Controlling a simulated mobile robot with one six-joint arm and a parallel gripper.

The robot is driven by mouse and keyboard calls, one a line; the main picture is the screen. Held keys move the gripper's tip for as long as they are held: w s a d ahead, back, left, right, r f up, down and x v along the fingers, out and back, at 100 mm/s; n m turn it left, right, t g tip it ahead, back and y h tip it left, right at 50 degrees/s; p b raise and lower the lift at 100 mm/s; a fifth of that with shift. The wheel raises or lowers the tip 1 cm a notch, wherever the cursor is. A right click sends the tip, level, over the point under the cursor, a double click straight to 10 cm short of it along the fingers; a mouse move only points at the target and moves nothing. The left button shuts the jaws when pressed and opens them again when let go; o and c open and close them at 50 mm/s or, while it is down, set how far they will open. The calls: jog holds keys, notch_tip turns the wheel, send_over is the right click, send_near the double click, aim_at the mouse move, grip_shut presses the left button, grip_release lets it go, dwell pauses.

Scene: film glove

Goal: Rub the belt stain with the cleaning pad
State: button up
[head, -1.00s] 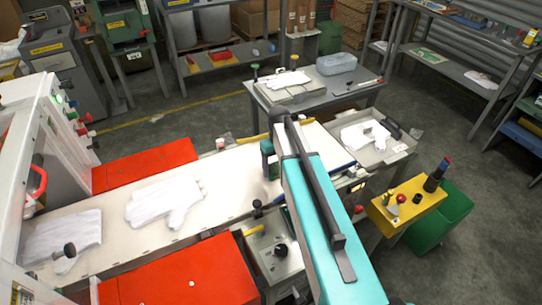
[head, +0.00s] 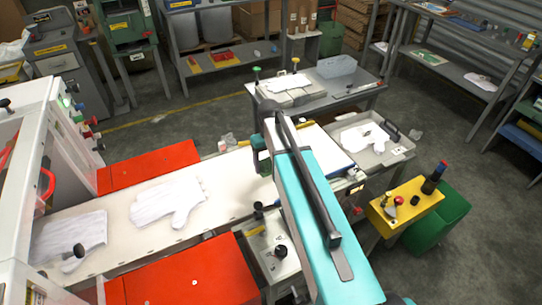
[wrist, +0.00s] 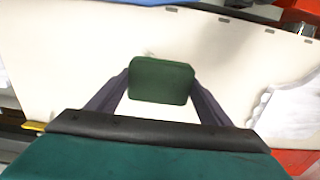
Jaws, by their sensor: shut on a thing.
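My gripper (wrist: 160,82) is shut on the dark green cleaning pad (wrist: 161,83), which sits between its two fingers in the wrist view. The pad is over the white belt (wrist: 75,60); I cannot tell whether it touches it. A small faint mark (wrist: 149,54) shows on the belt at the pad's far edge, perhaps part of the stain; the pad may hide more.
White gloves (head: 168,203) lie on the belt, one also at the wrist view's right edge (wrist: 287,108). Red covers (head: 150,167) flank the belt. A grey tray with a glove (head: 362,140) and a yellow stand (head: 405,208) are on the right.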

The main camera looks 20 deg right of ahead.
jog(key=shift+r+p, duration=0.45)
jog(key=shift+r, duration=0.65)
jog(key=shift+a+r+n+b, duration=0.35)
jog(key=shift+r+b, duration=0.2)
jog(key=shift+b, duration=0.2)
jog(key=s+a+r+n+b, duration=0.2)
jog(key=a+r+b, duration=0.3)
jog(key=r, duration=0.3)
jog(key=shift+r+n+b, duration=0.15)
jog(key=shift+n+b, duration=0.15)
jog(key=shift+n, duration=0.25)
jog(key=shift+d, duration=0.2)
